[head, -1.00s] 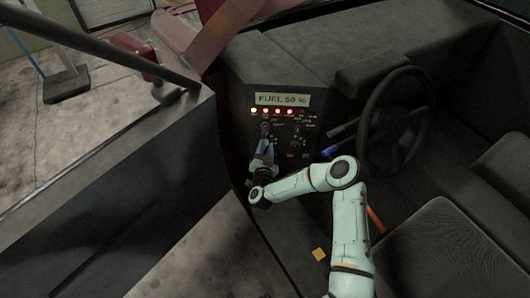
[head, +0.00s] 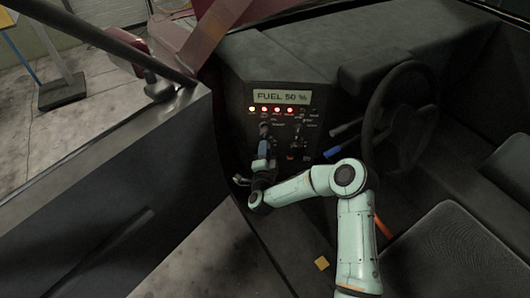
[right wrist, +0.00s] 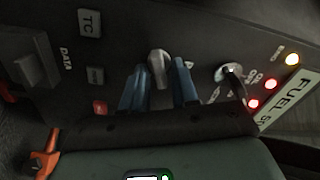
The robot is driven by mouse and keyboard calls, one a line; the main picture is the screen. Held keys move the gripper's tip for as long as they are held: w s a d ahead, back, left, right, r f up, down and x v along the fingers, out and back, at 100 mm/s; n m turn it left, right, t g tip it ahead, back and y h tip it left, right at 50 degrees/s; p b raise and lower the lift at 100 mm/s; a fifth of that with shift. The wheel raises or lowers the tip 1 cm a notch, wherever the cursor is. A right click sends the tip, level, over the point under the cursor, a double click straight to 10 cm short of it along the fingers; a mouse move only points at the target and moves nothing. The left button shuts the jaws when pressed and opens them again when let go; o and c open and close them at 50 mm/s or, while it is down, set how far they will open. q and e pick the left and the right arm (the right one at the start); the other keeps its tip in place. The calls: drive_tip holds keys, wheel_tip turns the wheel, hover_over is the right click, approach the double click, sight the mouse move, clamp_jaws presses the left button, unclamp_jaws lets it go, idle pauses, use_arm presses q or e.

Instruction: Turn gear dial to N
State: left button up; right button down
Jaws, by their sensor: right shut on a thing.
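The control panel (head: 285,118) of the truck cab carries a display reading FUEL 50 %, a row of lit lamps and several knobs and switches. In the right wrist view, a grey pointed knob (right wrist: 159,62), which looks like the gear dial, sits between the two blue fingers of my right gripper (right wrist: 160,88). The gripper is shut on this knob. In the head view, my right gripper (head: 263,151) is at the lower left of the panel. The dial's markings are too small or hidden to read. My left gripper is not in view.
A key-like switch (right wrist: 235,80) stands beside the gripped knob, close to the fingers. A TC button (right wrist: 89,22) and a red button (right wrist: 99,107) are nearby.

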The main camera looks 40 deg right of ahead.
drive_tip(key=shift+m, duration=0.3)
drive_tip(key=c, duration=1.2)
unclamp_jaws()
drive_tip(key=shift+o, duration=0.2)
drive_tip(key=v, duration=1.3)
drive_tip(key=shift+s+a, duration=0.15)
